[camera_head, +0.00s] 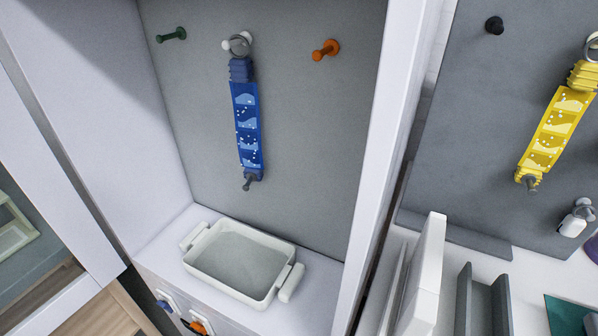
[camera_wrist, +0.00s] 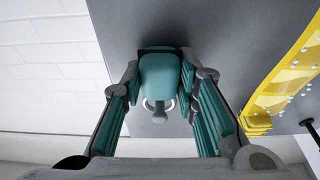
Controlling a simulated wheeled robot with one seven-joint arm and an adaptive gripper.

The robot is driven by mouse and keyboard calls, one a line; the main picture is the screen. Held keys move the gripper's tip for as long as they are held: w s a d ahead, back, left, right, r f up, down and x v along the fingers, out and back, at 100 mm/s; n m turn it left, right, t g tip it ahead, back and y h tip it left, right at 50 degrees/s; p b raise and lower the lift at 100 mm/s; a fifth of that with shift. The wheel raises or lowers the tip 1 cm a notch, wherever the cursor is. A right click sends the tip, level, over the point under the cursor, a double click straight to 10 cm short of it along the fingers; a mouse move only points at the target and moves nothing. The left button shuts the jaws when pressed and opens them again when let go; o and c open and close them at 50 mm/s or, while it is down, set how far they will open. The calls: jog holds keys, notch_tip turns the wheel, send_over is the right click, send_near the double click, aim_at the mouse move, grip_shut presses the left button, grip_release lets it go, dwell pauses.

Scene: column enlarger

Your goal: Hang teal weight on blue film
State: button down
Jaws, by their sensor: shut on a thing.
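The blue film strip (camera_head: 248,130) hangs from a white peg by a ring in the head view. It has a ribbed blue clip at its top and a small grey hook at its lower end, with nothing on the hook. My gripper (camera_wrist: 160,88) shows only in the wrist view. It is shut on the teal weight (camera_wrist: 160,73), which sits between the two teal-padded fingers with a light ring at its lower side in the picture. The blue film is not in the wrist view.
A white tray (camera_head: 240,262) stands on the shelf below the blue film. Green (camera_head: 172,35) and orange (camera_head: 327,49) pegs flank it. A white partition (camera_head: 385,160) separates this bay from the yellow film (camera_head: 555,130), also in the wrist view (camera_wrist: 290,75). A white weight (camera_head: 576,218) hangs at right.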

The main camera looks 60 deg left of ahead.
jog(key=shift+s+d, duration=0.1)
jog(key=shift+s, duration=0.05)
jog(key=shift+r+v, duration=0.15)
jog(key=shift+v, duration=0.55)
jog(key=shift+r+v, duration=0.2)
jog(key=shift+v, duration=0.5)
jog(key=shift+s, duration=0.1)
jog(key=r+p+v, duration=0.1)
jog(key=v, duration=0.5)
jog(key=shift+s+r, duration=0.15)
jog(key=shift+r, duration=0.3)
jog(key=shift+d, duration=0.15)
